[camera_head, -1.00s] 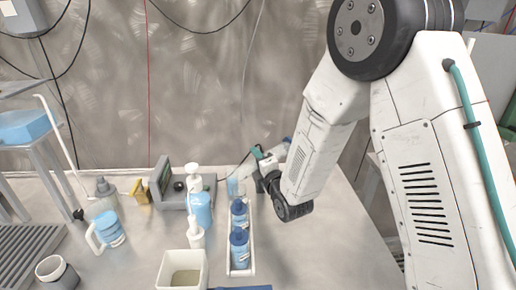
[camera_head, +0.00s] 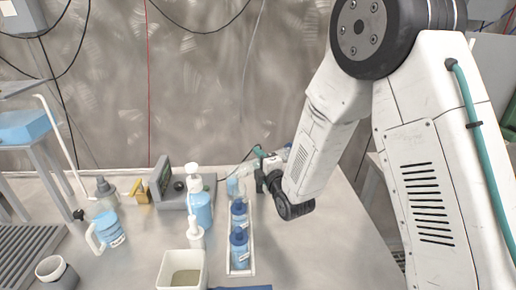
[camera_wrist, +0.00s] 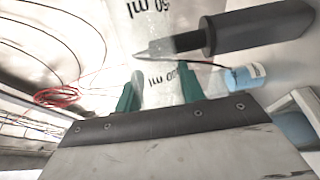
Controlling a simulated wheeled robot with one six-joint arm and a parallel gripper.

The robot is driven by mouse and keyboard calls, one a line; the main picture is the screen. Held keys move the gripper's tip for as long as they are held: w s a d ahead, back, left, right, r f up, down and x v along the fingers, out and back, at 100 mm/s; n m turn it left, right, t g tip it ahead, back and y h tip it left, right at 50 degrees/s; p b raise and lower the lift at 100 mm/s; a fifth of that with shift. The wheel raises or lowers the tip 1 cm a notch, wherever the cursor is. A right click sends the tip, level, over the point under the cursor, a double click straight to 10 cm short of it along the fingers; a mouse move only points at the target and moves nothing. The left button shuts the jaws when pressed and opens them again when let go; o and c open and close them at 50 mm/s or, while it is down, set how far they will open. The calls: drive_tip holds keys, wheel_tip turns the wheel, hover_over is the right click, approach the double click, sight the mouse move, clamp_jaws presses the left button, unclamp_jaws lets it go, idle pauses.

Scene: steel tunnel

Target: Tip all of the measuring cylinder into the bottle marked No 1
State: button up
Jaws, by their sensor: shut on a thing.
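My gripper (camera_head: 262,163) is above the back of the bench, by the far end of a white tray (camera_head: 250,262). In the wrist view its green fingers (camera_wrist: 158,92) are shut on the clear measuring cylinder (camera_wrist: 120,12), whose "50 ml" print shows upside down. In the head view the cylinder is mostly hidden behind my arm. Two blue-capped bottles (camera_head: 239,214) (camera_head: 240,250) stand upright in the tray, left of and nearer than my gripper. Their labels are too small to read, so I cannot tell which is No 1. The cylinder's contents are unclear.
A pump bottle (camera_head: 200,208), a grey device (camera_head: 172,190) and a square beige tub (camera_head: 183,272) stand left of the tray. A blue-labelled jug (camera_head: 108,231) is farther left. The bench right of the tray is clear. A dark pointed rod (camera_wrist: 255,30) crosses the wrist view.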

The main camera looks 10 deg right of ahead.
drive_tip(key=shift+d+m, duration=0.1)
drive_tip(key=shift+m, duration=0.3)
wheel_tip(320, 180, up, 4)
drive_tip(key=m, duration=0.4)
drive_tip(key=shift+r+g, duration=0.15)
drive_tip(key=shift+g, duration=0.25)
drive_tip(key=shift+r+m, duration=0.15)
drive_tip(key=shift+m, duration=0.25)
